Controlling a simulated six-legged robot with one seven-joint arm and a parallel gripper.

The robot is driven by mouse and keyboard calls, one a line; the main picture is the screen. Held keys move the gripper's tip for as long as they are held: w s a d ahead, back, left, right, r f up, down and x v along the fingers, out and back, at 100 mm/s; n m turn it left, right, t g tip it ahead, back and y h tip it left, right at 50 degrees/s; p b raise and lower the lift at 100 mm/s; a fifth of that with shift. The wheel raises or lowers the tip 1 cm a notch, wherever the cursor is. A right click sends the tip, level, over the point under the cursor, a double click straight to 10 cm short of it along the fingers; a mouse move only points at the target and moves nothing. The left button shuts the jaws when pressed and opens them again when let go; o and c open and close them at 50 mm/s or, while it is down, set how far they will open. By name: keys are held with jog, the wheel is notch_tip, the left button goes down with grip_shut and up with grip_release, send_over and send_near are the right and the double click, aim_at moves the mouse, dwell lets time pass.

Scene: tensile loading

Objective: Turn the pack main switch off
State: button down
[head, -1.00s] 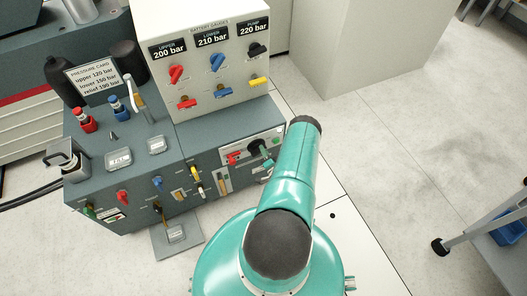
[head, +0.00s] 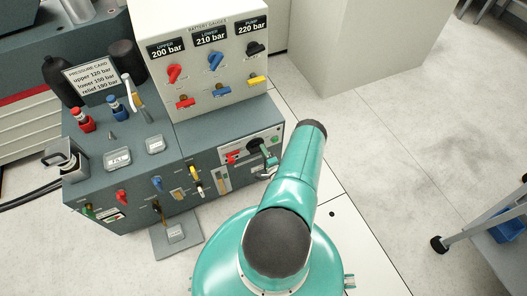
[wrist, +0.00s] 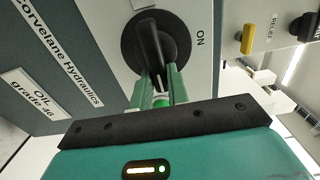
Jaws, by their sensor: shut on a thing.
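The pack main switch appears to be the black round rotary knob (wrist: 152,22) on the white plate, with the word ON beside it in the wrist view. In the head view the knob (head: 256,145) is at the right of the cabinet's lower front, partly hidden by my gripper. My gripper (wrist: 160,78) is shut on the knob's raised black grip. The grip lies nearly in line with my fingers in the wrist view. In the head view my gripper (head: 269,160) is small at the knob, left of my teal arm.
A red handle (head: 232,158) sits left of the knob on the same plate. Above, the gauge panel (head: 222,108) carries several red, blue, black and yellow handles. A yellow handle (wrist: 248,39) labelled RELIEF is right of the knob.

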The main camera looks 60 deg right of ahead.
jog(key=shift+a+f, duration=0.1)
jog(key=shift+a, duration=0.05)
jog(key=c, duration=1.4)
grip_release()
jog(key=shift+o, duration=0.2)
jog(key=shift+s, duration=0.1)
jog(key=v, duration=1.3)
jog(key=shift+s, duration=0.25)
jog(key=shift+a, duration=0.1)
